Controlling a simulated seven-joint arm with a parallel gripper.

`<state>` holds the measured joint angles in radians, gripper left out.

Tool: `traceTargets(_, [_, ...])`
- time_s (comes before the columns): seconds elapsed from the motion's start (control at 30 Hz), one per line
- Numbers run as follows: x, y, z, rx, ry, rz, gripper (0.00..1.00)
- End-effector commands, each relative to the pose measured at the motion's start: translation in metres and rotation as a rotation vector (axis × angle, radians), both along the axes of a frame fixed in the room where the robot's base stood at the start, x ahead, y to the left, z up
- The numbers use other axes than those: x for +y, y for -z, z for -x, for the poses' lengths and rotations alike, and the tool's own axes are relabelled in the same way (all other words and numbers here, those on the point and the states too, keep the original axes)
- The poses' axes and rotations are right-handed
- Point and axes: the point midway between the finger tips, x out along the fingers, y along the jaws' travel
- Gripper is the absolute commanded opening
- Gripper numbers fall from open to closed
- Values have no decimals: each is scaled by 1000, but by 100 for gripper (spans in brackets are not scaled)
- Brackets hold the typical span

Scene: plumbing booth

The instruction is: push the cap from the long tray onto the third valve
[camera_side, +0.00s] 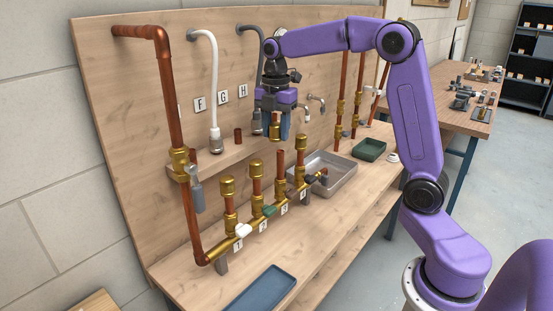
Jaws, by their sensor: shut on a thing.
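My gripper (276,124) is shut on a brass cap (275,132), held between its blue fingers. The cap is above the third valve's copper riser (280,168), which looks bare at its top. A small gap seems to show between them, though exact alignment is hard to judge from this side. The neighbouring risers carry brass caps: the first (228,187), the second (256,168) and the far one (301,142). The long blue tray (262,289) lies at the bench's front edge and looks empty.
A tall copper pipe (168,90) rises at the left of the manifold. A metal basin (340,185) and a small green tray (369,149) stand to the right. A shelf (215,155) with hose ends runs behind the risers. The front bench is mostly clear.

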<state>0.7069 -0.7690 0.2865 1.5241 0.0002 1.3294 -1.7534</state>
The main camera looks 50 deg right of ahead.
Motion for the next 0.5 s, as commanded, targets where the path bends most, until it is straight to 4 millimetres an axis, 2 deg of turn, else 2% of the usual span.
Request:
traceTargets(0.1, [-22, -11, -9, -1, 4, 0, 10])
traceTargets(0.2, [-32, -16, -12, -1, 2, 0, 10])
traceTargets(0.5, [-36, -9, -14, 1, 1, 0, 10])
